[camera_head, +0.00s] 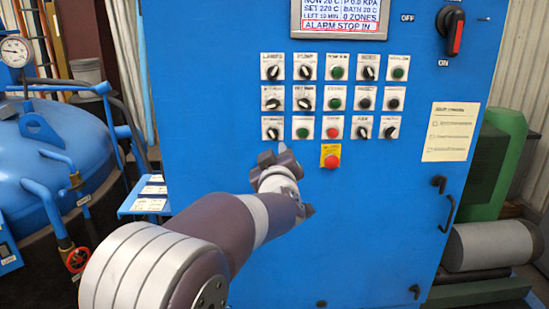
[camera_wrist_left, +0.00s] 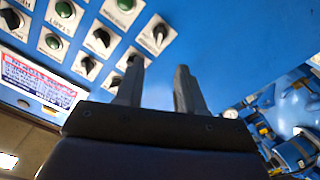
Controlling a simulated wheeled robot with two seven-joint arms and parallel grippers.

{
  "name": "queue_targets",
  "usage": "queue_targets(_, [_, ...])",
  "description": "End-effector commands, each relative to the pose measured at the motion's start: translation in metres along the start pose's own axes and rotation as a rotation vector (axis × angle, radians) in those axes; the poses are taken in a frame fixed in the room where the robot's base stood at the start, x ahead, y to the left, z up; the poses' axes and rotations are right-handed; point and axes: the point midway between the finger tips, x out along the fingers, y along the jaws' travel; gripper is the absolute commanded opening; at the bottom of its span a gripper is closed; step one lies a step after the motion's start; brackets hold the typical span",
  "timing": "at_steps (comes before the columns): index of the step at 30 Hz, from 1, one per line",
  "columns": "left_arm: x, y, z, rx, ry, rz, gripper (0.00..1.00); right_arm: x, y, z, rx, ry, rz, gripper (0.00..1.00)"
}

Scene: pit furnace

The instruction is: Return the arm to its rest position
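My left arm reaches in from the lower left of the head view, up to the blue control cabinet (camera_head: 370,215). My left gripper (camera_head: 282,150) is in front of the panel, just below the bottom row of controls. In the left wrist view the two fingers of this gripper (camera_wrist_left: 158,68) stand apart with nothing between them, so it is open. They point toward the blue panel face; whether they touch it I cannot tell. A knob (camera_wrist_left: 158,35) and a green button (camera_wrist_left: 65,9) show beyond the fingers. My right gripper is in neither view.
A red stop button (camera_head: 331,161) on a yellow plate sits right of the gripper. A display (camera_head: 339,18) and red-handled switch (camera_head: 453,31) are above. A blue furnace vessel (camera_head: 50,150) with a gauge (camera_head: 15,51) stands at left. Green machinery (camera_head: 497,160) is at right.

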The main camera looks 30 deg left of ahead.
Motion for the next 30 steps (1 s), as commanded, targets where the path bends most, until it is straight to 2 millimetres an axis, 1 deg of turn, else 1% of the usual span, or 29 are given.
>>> queue_targets(6, [0.0,0.0,0.0,0.0,0.0,0.0,0.38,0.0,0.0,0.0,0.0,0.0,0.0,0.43])
queue_targets(8, [0.0,0.001,0.003,-0.005,-0.013,0.002,0.38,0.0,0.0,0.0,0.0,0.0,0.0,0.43])
queue_targets(10, [-0.001,0.003,0.021,0.011,-0.095,0.023,0.38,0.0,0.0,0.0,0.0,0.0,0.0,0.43])
queue_targets(11, [-0.005,0.002,0.037,0.034,-0.154,0.035,0.38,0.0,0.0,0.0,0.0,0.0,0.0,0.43])
queue_targets(13, [-0.022,-0.005,0.085,0.116,-0.348,0.061,0.38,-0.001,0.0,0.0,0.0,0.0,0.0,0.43])
queue_targets(14, [-0.035,-0.011,0.109,0.163,-0.447,0.071,0.38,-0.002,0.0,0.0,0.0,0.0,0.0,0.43])
queue_targets(15, [-0.057,-0.021,0.141,0.231,-0.589,0.081,0.38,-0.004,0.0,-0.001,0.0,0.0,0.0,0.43])
queue_targets(17, [-0.097,-0.04,0.182,0.336,-0.798,0.087,0.38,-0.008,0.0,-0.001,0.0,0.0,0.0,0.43])
queue_targets(18, [-0.125,-0.055,0.203,0.408,-0.928,0.086,0.38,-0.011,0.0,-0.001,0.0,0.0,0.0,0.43])
queue_targets(20, [-0.169,-0.08,0.227,0.511,-1.107,0.077,0.38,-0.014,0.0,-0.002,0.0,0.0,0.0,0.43])
queue_targets(21, [-0.196,-0.096,0.236,0.575,-1.211,0.069,0.38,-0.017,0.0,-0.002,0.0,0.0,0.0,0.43])
queue_targets(24, [-0.25,-0.129,0.245,0.718,-1.409,0.053,0.38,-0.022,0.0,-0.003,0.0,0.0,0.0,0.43])
queue_targets(25, [-0.262,-0.136,0.245,0.752,-1.449,0.051,0.38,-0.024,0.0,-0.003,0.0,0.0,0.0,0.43])
queue_targets(27, [-0.282,-0.148,0.245,0.813,-1.513,0.053,0.38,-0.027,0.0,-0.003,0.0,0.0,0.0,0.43])
queue_targets(28, [-0.288,-0.15,0.244,0.833,-1.527,0.059,0.38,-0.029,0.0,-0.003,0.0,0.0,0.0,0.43])
queue_targets(30, [-0.293,-0.146,0.243,0.851,-1.535,0.075,0.38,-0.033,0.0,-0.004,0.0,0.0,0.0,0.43])
